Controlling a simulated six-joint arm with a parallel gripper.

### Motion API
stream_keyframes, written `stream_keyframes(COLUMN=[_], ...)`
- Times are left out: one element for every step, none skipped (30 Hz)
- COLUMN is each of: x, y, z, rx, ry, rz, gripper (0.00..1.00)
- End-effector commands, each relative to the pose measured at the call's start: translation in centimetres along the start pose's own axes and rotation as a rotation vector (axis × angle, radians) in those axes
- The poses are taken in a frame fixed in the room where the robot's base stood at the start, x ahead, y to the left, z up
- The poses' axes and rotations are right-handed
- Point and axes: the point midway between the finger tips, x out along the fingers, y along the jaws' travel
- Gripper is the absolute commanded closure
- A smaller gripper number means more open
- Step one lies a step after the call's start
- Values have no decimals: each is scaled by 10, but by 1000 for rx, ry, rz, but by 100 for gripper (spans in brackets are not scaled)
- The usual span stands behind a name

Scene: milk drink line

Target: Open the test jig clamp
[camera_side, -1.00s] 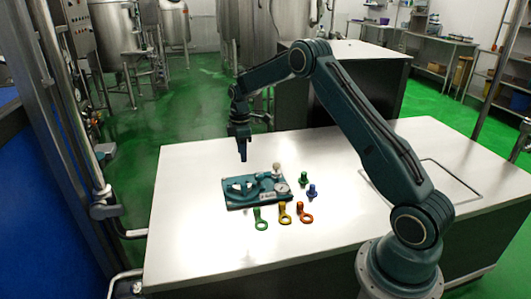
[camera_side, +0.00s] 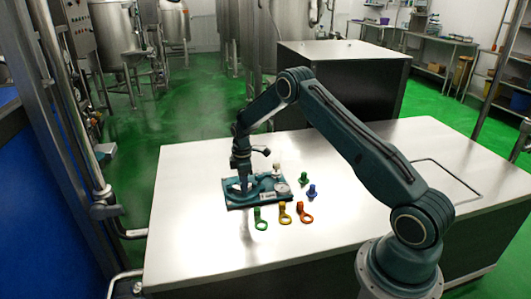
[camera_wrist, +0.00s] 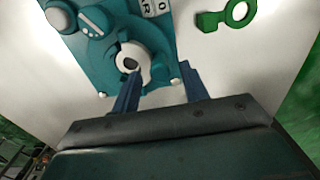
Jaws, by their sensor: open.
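The test jig (camera_side: 268,199) is a teal plate on the white table, with a gauge (camera_side: 282,188) and a pale knob (camera_side: 277,168) at its right part. It also shows in the wrist view (camera_wrist: 165,40), with a round teal part holding a dark-centred white ring (camera_wrist: 132,60). My gripper (camera_side: 245,188) is low over the left part of the jig. In the wrist view its two blue fingers (camera_wrist: 160,85) are apart and nothing is between them; the left fingertip lies close to the ring part. I cannot tell whether it touches. The clamp's state is unclear, partly hidden by my gripper.
Green (camera_side: 260,219), yellow (camera_side: 285,212) and orange (camera_side: 305,213) ring-ended pieces lie in front of the jig. A green peg (camera_side: 304,178) and a blue peg (camera_side: 312,191) stand to its right. The table (camera_side: 200,240) is clear at the front and left.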

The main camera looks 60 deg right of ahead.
Motion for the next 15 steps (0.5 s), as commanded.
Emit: stream_keyframes(x=[4,5,7,8,9,10,10,10,10,10,10,10,10,10,10], y=[0,0,0,0,0,0,0,0,0,0,0,0,0,0,0], z=[0,0,0,0,0,0,0,0,0,0,0,0,0,0,0], rx=[0,0,0,0,0,0,0,0,0,0,0,0,0,0,0], ry=[0,0,0,0,0,0,0,0,0,0,0,0,0,0,0], rz=[0,0,-1,-1,-1,0,0,0,0,0,0,0,0,0,0], gripper=[56,56,56,56,56,56,56,56,56,56,56,56,56,56,64])
